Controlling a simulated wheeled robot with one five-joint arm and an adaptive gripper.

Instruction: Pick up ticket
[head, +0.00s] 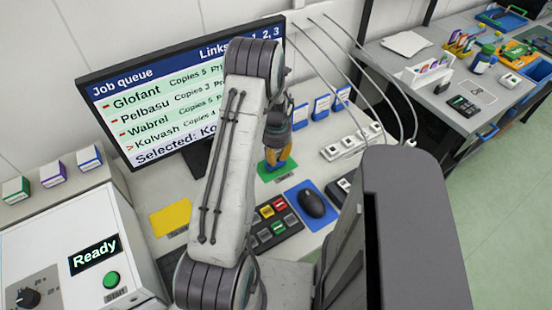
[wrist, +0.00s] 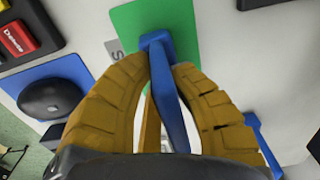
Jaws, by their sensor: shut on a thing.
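My gripper (wrist: 165,75) has its two orange fingers closed on a narrow blue piece (wrist: 168,95) in the wrist view. The piece lies between the fingertips, with its wider end over a green mat (wrist: 126,18). It carries no readable marking, so I cannot tell for sure that it is the ticket. In the head view my gripper (head: 280,158) points down over the green mat (head: 264,173) in front of the monitor. The blue piece is hard to make out there. Whether it touches the mat is unclear.
The monitor (head: 160,130) stands behind and left. A yellow mat (head: 171,218) lies at left. A button panel (head: 273,222) and a mouse (head: 312,204) on a blue mat are close in front. Blue-labelled boxes (head: 322,107) and a white switch strip (head: 350,143) are to the right.

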